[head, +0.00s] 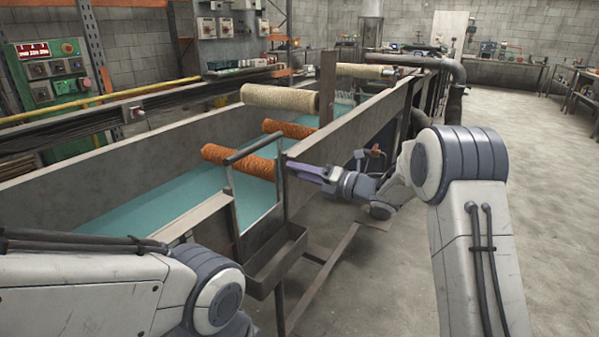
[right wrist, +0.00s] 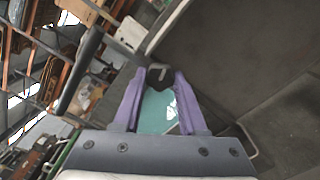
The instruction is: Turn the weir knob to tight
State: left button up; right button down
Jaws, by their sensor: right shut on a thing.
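The weir end of the long metal tank (head: 225,205) stands in front of me, with a dark upright frame at its near corner. My right gripper (head: 291,166), with purple fingers, reaches in from the right to this frame. In the right wrist view, the same gripper (right wrist: 158,78) has its fingertips on either side of a small dark knob (right wrist: 160,83), with a pale bent bar just beyond it. The gripper is shut on this knob. In the head view the knob is hidden by the fingers. Its setting cannot be read. My left arm shows at lower left; its gripper is out of view.
Teal liquid (head: 150,205) fills the tank, with orange rollers (head: 238,161) and a pale roller (head: 280,98) above it. A metal trough (head: 276,258) hangs below the frame. A green control panel (head: 50,70) stands at left. The floor at right is clear.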

jog(key=shift+c, duration=2.3)
grip_release()
jog(key=shift+d, duration=0.1)
jog(key=v, duration=1)
jog(key=shift+d, duration=0.2)
jog(key=shift+s, duration=0.1)
